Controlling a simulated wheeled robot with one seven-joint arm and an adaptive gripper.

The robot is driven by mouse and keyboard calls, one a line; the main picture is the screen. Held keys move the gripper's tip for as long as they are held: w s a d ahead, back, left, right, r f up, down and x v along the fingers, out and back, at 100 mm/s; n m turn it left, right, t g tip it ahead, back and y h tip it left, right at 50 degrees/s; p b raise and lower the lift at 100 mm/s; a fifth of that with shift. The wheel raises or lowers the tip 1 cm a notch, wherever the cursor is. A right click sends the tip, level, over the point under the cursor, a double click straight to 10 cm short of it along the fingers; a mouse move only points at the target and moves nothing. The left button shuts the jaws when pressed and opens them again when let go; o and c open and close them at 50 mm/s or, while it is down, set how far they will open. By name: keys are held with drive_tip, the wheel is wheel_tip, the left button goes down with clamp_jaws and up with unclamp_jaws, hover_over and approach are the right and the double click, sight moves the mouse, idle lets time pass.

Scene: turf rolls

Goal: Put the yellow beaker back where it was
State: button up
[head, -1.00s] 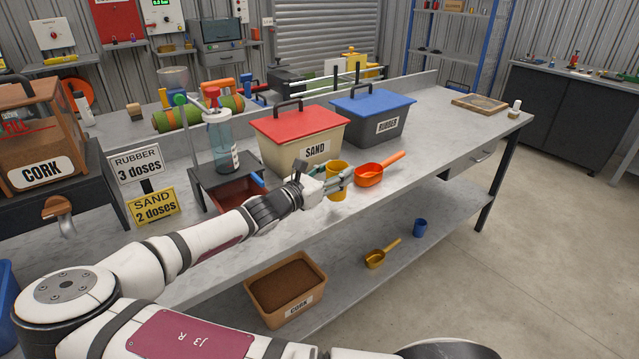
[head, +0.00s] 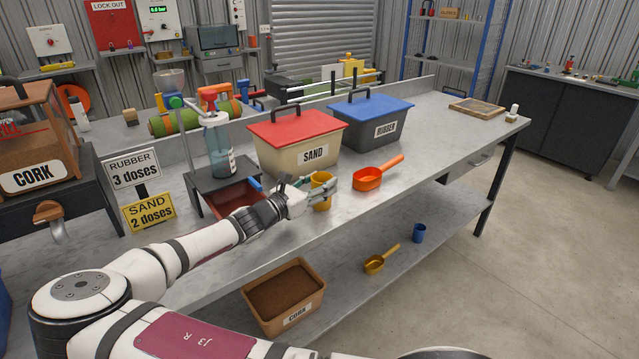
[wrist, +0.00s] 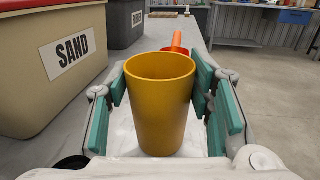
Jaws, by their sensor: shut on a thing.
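The yellow beaker (head: 321,190) is upright between the fingers of my gripper (head: 322,186), over the front part of the workbench, in front of the sand box. In the wrist view the beaker (wrist: 160,102) fills the middle, with its open rim toward me and no contents visible. The teal finger pads of my gripper (wrist: 160,88) are closed against both its sides. I cannot tell whether its base touches the bench top.
The sand box (head: 296,143) with a red lid and the rubber box (head: 372,122) with a blue lid stand behind. An orange scoop (head: 367,180) lies to the right. A dark red tray (head: 233,197) is left.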

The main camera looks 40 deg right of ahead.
drive_tip(key=o, duration=1.2)
drive_tip(key=shift+o, duration=0.2)
drive_tip(key=a, duration=0.3)
drive_tip(key=s+a, duration=0.1)
drive_tip(key=a, duration=0.3)
drive_tip(key=s+a, duration=0.1)
drive_tip(key=a, duration=0.3)
drive_tip(key=shift+s+a, duration=0.15)
drive_tip(key=shift+a, duration=0.05)
drive_tip(key=s+d+f+m+g+y, duration=0.1)
drive_tip(key=s+m+g+y, duration=0.65)
drive_tip(key=s, duration=0.55)
drive_tip(key=s+a+r+m+t+y, duration=0.3)
drive_tip(key=s+a+r+m+y, duration=0.2)
drive_tip(key=s+r, duration=0.3)
drive_tip(key=s+a+r+m+t+y, duration=0.3)
drive_tip(key=s+a+r+m+y, duration=0.2)
drive_tip(key=s, duration=1)
drive_tip(key=a+r+m, duration=0.2)
drive_tip(key=a+r, duration=0.1)
drive_tip(key=shift+a+r, duration=0.15)
drive_tip(key=shift+r, duration=0.2)
